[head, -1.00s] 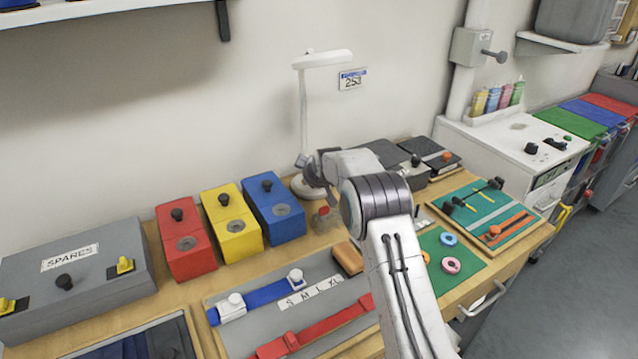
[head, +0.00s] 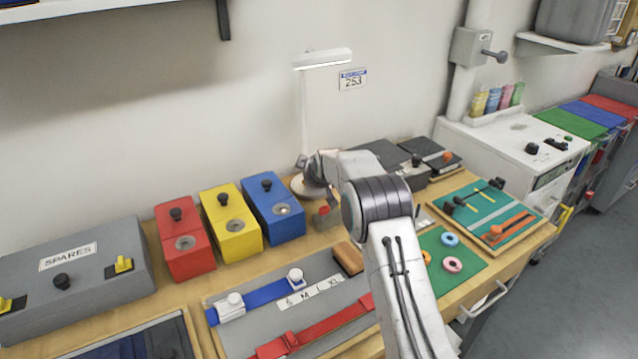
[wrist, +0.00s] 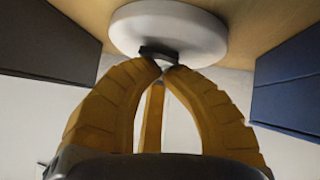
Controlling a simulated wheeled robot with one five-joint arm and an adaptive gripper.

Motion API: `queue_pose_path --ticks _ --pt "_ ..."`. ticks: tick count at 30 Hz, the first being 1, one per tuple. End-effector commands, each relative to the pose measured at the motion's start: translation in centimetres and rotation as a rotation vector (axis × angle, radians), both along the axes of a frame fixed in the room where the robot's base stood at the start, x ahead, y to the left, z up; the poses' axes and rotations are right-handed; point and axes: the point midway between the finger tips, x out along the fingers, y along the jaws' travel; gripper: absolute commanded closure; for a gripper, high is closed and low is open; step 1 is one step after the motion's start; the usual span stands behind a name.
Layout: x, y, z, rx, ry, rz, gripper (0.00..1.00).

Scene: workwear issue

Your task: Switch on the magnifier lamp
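The magnifier lamp (head: 322,60) stands at the back of the bench against the wall. Its white head has a bright strip along the underside and looks lit. Its round white base (wrist: 205,35) fills the top of the wrist view, with a small black switch (wrist: 160,52) on it. My gripper (wrist: 165,69) has its yellow fingertips together, at the switch and seemingly touching it. Nothing is held between them. In the head view my arm hides the gripper and part of the lamp base (head: 305,188).
Red (head: 186,243), yellow (head: 231,226) and blue (head: 274,207) boxes stand left of the lamp base. Dark boxes (head: 388,155) stand to the right.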

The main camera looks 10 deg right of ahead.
Motion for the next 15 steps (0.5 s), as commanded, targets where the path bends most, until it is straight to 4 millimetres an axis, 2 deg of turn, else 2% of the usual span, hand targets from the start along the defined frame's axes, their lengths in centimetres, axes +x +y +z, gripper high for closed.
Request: queue_pose_path --ticks 15 --pt "-0.19 -0.25 -1.02 -0.001 0.015 -0.002 1.00"
